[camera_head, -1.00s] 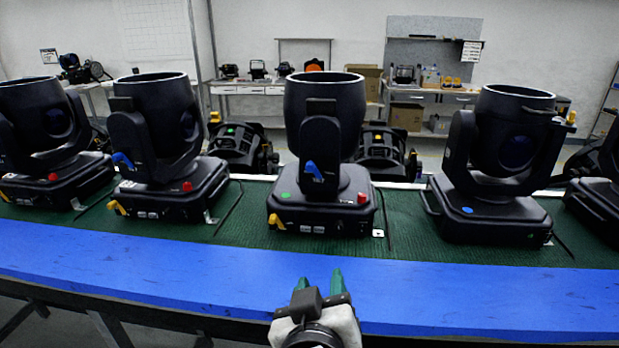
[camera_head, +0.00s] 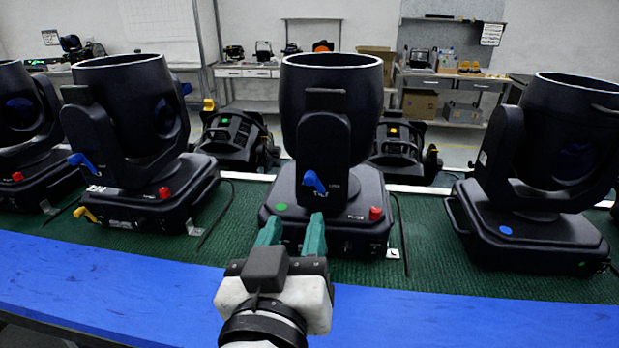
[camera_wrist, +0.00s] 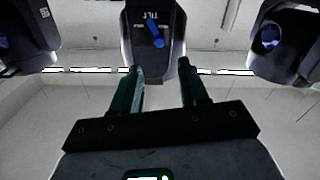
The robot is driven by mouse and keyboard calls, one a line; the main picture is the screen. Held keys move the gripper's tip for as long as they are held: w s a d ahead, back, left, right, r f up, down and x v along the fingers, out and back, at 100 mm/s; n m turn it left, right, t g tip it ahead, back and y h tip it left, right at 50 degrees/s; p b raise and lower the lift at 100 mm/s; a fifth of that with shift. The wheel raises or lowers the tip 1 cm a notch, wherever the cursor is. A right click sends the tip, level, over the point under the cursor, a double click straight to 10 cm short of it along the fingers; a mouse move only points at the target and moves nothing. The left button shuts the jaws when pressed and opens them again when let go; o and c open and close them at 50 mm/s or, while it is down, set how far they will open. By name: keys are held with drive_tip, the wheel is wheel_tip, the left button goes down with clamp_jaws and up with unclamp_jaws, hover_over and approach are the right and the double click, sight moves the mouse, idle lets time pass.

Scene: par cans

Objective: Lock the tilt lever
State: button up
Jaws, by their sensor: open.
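The nearest moving-head light (camera_head: 325,130) stands upright at the middle of the green mat. Its blue tilt lever (camera_head: 314,182) sits on the yoke arm, slanted, beside small white lettering. In the wrist view the blue tilt lever (camera_wrist: 157,36) shows on the dark yoke arm below the word TILT. My gripper (camera_head: 292,226) is open and empty, with green fingers pointing toward the light's base, below and in front of the lever. In the wrist view my gripper (camera_wrist: 160,66) has its fingers apart on either side of the yoke arm's lower end. No contact with the lever shows.
A red knob (camera_head: 375,213) and a green dot (camera_head: 281,206) are on the middle light's base. Similar lights stand left (camera_head: 135,140) and right (camera_head: 545,165). The blue front strip (camera_head: 450,318) of the bench is clear. More fixtures stand behind the bench.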

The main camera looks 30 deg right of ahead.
sight(309, 183)
drive_tip(key=p+x, duration=0.2)
drive_tip(key=x, duration=0.8)
clamp_jaws()
